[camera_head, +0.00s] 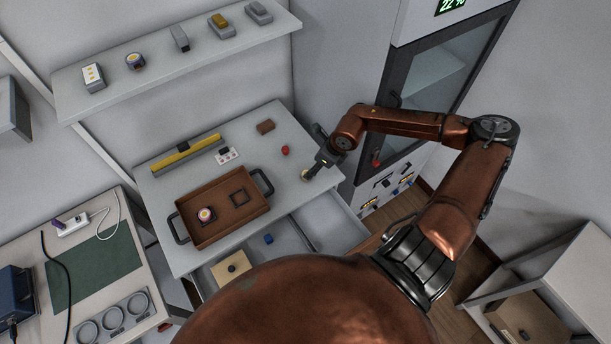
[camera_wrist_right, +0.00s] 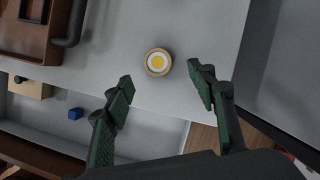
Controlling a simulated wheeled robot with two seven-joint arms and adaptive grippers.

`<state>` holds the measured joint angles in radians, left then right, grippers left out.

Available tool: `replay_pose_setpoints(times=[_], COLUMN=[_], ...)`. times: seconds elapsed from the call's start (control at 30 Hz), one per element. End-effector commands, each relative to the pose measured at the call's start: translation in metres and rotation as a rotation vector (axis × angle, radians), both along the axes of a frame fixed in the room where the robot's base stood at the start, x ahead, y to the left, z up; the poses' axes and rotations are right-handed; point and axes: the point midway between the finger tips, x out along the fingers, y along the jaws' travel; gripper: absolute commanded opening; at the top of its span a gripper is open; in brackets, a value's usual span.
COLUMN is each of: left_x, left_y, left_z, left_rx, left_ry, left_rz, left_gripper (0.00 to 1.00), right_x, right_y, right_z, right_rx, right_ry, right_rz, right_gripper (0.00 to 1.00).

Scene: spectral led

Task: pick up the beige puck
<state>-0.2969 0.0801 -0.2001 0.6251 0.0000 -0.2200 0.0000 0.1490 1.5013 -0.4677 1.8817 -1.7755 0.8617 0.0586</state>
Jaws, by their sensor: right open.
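The beige puck (camera_wrist_right: 158,62), round with a beige rim, white ring and yellow centre, lies on the grey table in the right wrist view. In the head view the puck (camera_head: 306,175) shows partly beside my right gripper (camera_head: 317,165), near the table's right edge. In the wrist view my right gripper (camera_wrist_right: 160,74) is open and empty, with the puck just beyond and between its green fingertips, apart from both. My left gripper is not in view.
A brown tray (camera_head: 240,221) with black handles holds another round puck (camera_head: 206,214) and a dark square frame. A red object (camera_head: 285,150) and a brown block (camera_head: 265,127) lie behind. Open drawers (camera_head: 327,221) sit below the table's front edge. A cabinet (camera_head: 440,75) stands right.

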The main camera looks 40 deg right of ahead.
Motion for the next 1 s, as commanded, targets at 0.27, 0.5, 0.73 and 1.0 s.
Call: replay_pose_setpoints(times=[0.27,0.5,0.73,1.0], left_x=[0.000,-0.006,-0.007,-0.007], left_y=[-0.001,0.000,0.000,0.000], left_z=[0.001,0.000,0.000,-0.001], left_rx=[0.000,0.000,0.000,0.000], left_ry=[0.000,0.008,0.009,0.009], left_rz=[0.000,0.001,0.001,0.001], left_gripper=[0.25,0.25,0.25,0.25], right_x=[0.015,0.024,0.024,0.024], right_y=[0.010,0.013,0.013,0.013], right_z=[-0.029,-0.054,-0.055,-0.055], right_rx=[0.005,0.001,0.000,0.000], right_ry=[-0.003,-0.002,-0.001,-0.001], right_rz=[0.002,0.002,0.003,0.003], right_gripper=[0.52,0.52,0.52,0.34])
